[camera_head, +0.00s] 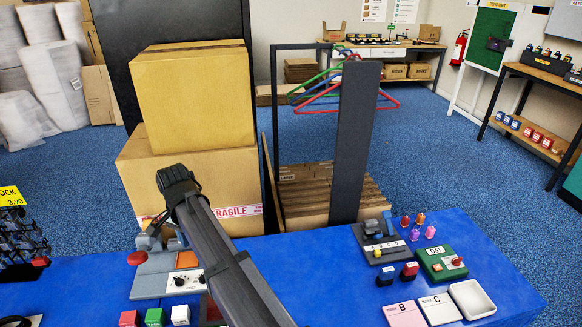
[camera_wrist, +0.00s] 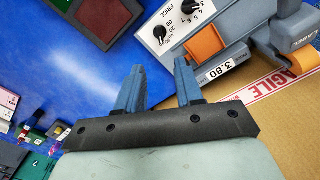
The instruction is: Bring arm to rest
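My arm (camera_head: 225,250) reaches up from the bottom edge in the head view, over the blue table. Its far end is in front of the stacked cartons, and my fingertips are not visible there. In the wrist view my gripper (camera_wrist: 158,85) shows two blue fingers spread apart, with nothing between them. Blue tabletop lies beyond the fingers. A price labeller (camera_wrist: 190,25) with dials and an orange part is at their upper right, and a carton with a FRAGILE strip is at the lower right.
A large carton (camera_head: 195,95) stands on a wider FRAGILE carton (camera_head: 145,180) behind the table. A dark upright post (camera_head: 355,140) and hangers (camera_head: 320,100) are right of them. Small devices and trays crowd the table's right (camera_head: 520,285). Coloured blocks (camera_head: 155,317) sit at the front.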

